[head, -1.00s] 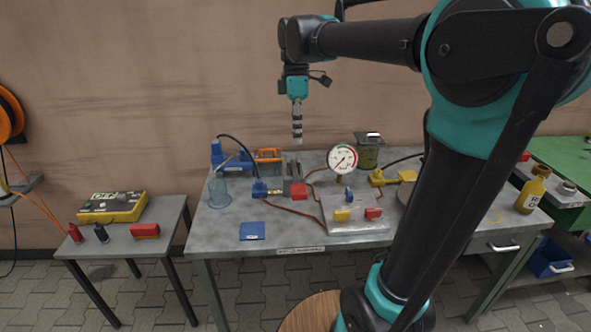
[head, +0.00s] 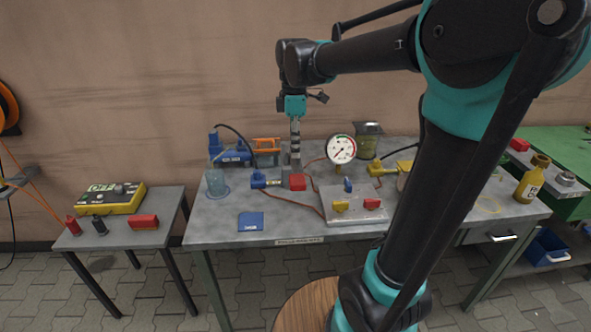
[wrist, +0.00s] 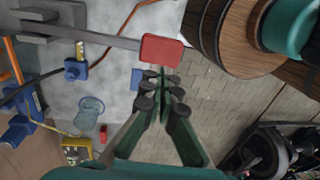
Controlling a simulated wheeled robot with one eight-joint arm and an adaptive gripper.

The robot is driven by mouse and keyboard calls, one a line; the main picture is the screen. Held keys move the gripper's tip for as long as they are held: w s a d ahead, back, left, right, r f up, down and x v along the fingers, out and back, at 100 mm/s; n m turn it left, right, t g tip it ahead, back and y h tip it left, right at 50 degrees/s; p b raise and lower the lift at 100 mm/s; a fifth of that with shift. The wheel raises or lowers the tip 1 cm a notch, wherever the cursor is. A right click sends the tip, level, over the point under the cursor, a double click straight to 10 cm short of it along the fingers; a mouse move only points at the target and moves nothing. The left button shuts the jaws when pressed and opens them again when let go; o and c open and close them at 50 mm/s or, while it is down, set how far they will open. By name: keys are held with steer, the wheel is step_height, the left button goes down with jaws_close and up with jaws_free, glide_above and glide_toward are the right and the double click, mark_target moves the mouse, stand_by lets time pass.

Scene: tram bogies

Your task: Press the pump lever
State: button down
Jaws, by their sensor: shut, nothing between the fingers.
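The pump lever is a grey bar with a red pad (head: 297,182) at its end, on the grey workbench. In the wrist view the red pad (wrist: 162,50) is just beyond my fingertips, and the grey bar (wrist: 108,38) runs left from it to a grey base (wrist: 45,18). My gripper (head: 295,163) points down, shut and empty, close above the pad and slightly behind it in the head view. In the wrist view my gripper (wrist: 161,75) has its fingers together. I cannot tell whether they touch the pad.
A round gauge (head: 342,149) stands right of my gripper. A grey plate (head: 340,219) carries yellow, blue and red parts. A blue device (head: 229,147), a clear beaker (head: 217,186) and a blue fitting (head: 258,181) are left. The bench is clear around the flat blue item (head: 250,222).

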mark_target(296, 179)
steer(key=f, duration=0.4)
steer(key=s+f, duration=0.1)
steer(key=f, duration=0.1)
steer(key=shift+f, duration=0.2)
steer(key=shift+s+f+t, duration=0.25)
steer(key=shift+f+t, duration=0.15)
steer(key=shift+f, duration=0.35)
steer(key=f+t, duration=0.1)
steer(key=f, duration=0.2)
steer(key=f+t, duration=0.2)
steer(key=f, duration=0.1)
steer(key=f+t, duration=0.1)
steer(key=f, duration=0.2)
steer(key=shift+s+t, duration=0.3)
steer(key=shift+t, duration=0.1)
steer(key=shift+f, duration=0.2)
steer(key=shift+s, duration=0.1)
